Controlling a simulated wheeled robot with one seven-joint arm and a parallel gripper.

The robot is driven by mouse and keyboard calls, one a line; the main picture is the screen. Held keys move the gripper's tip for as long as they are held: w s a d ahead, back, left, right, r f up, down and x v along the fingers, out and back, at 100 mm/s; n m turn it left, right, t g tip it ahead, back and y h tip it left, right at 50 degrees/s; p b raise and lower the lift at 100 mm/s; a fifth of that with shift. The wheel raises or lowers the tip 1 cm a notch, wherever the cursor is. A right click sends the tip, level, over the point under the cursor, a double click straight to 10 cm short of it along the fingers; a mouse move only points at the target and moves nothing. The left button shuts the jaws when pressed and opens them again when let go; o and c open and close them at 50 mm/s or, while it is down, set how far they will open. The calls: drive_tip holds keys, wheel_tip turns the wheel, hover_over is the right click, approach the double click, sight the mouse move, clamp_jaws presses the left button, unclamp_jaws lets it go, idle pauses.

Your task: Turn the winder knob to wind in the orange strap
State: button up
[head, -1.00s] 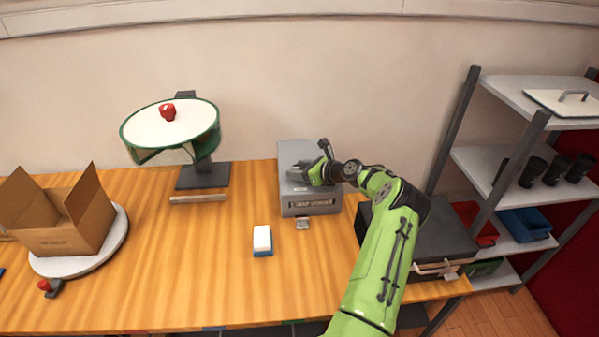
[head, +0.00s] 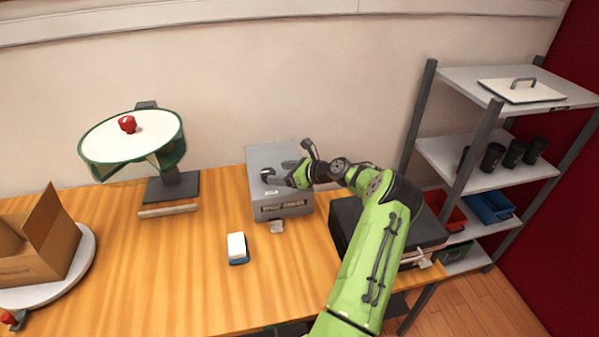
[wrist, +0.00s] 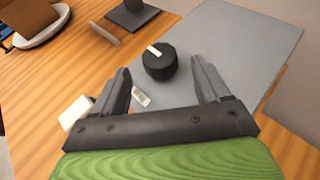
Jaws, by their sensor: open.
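The winder knob is a black round knob with a cream mark on top; it shows in the wrist view (wrist: 160,65) on the flat top of a grey box (wrist: 245,40). In the head view the grey box (head: 268,155) stands on the table against the wall, with a slotted label on its front. My gripper (wrist: 160,82) is open, its two fingers apart on either side of the knob in the wrist view. The knob appears between the fingertips, with gaps on both sides; I cannot tell the height between them. I cannot make out the orange strap in either view.
A small white-and-blue block (head: 237,248) lies in front of the box. A round-topped stand (head: 170,187) and a cardboard box (head: 45,245) are to the left. A dark case (head: 345,215) sits close on the right, beside shelves (head: 480,165). The table's front middle is clear.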

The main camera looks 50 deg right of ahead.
drive_tip(key=v, duration=1)
